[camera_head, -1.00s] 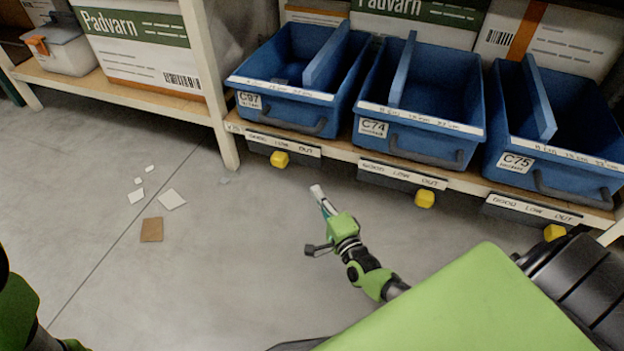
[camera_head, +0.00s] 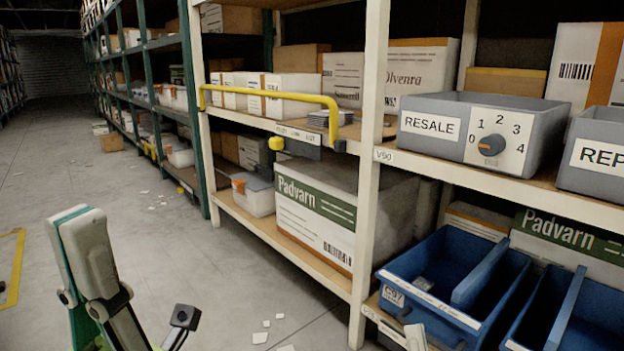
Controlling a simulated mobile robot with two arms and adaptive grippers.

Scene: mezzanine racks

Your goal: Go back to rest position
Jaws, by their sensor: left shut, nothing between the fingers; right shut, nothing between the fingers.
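My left gripper (camera_head: 90,250) stands upright at the lower left, over the bare floor. Its pale fingers are together, with nothing between them. It is apart from the racks. My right gripper (camera_head: 415,337) shows only as a pale fingertip at the bottom edge, in front of the blue bin marked C97 (camera_head: 440,303). It is shut and holds nothing that I can see; the rest of it is below the frame.
Shelving runs along the right with a yellow rail (camera_head: 270,96), a grey RESALE bin (camera_head: 545,115) with a dial (camera_head: 490,146), and a Padvarn box (camera_head: 315,225). Paper scraps (camera_head: 260,338) lie on the floor. The aisle floor (camera_head: 150,215) at left is mostly open.

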